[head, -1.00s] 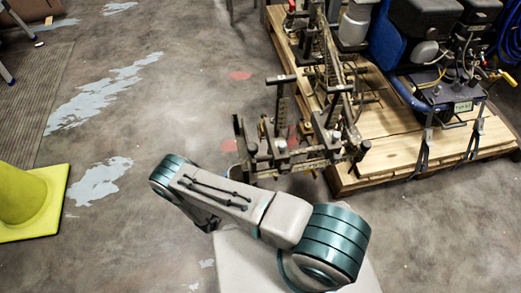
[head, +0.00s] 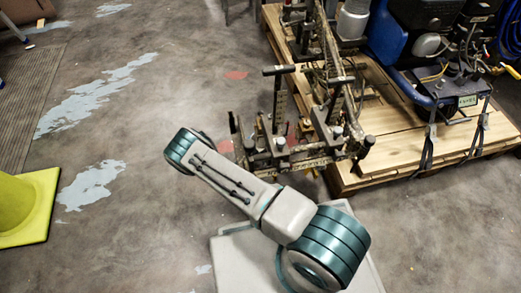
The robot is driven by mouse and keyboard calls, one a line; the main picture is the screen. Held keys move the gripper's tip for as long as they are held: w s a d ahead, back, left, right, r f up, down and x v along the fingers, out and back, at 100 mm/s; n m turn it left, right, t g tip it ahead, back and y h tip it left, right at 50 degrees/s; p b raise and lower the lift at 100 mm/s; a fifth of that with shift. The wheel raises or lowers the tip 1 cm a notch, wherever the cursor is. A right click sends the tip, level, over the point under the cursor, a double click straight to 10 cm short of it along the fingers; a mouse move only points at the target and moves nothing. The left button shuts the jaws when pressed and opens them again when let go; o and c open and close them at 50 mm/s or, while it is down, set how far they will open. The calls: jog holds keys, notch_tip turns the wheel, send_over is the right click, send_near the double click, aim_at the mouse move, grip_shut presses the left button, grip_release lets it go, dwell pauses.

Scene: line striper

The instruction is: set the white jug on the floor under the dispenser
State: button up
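The line striper (head: 290,148), a dirty metal frame with upright posts and a crossbar, stands at the front left of the pallet. I cannot tell which part of it is the dispenser. A pale, jug-like container (head: 353,20) sits at the back of this machine, at the top edge of the view. I cannot tell whether it is the white jug, and no jug is clearly seen on the floor. My arm crosses the lower middle and hides the floor below it. My gripper is out of sight.
A wooden pallet (head: 400,158) carries the striper and a blue-framed engine unit (head: 430,65). A yellow-green cone (head: 28,205) stands on the floor at far left. A ribbed mat (head: 28,105) lies at upper left. The concrete floor between mat and pallet is clear.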

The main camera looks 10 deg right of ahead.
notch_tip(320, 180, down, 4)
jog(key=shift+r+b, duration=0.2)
jog(key=shift+b, duration=0.95)
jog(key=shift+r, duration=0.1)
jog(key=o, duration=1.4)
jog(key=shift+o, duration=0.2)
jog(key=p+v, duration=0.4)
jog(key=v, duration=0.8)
